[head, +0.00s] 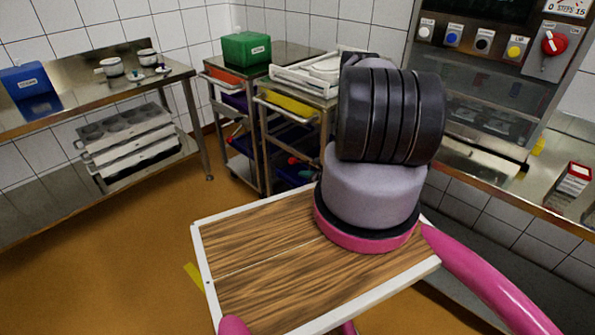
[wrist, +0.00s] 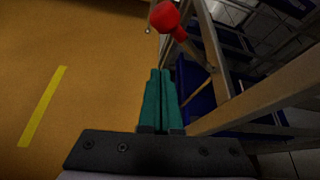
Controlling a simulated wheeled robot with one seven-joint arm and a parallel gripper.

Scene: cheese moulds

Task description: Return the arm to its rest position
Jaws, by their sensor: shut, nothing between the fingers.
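My gripper (wrist: 160,73) shows in the wrist view as two green fingers side by side, shut with nothing between them. It points over the orange floor, beside a metal trolley frame (wrist: 262,103). In the head view the thick dark and grey links of my arm rise at the right of the wooden deck. My gripper cannot be made out in that view.
A red round-ended object (wrist: 165,17) lies ahead of the fingertips, close to the trolley with blue bins (wrist: 195,100). Trolleys carry a green box (head: 246,50) and white moulds (head: 315,72). A steel table (head: 100,85) stands left. Orange floor (head: 110,220) is open at left.

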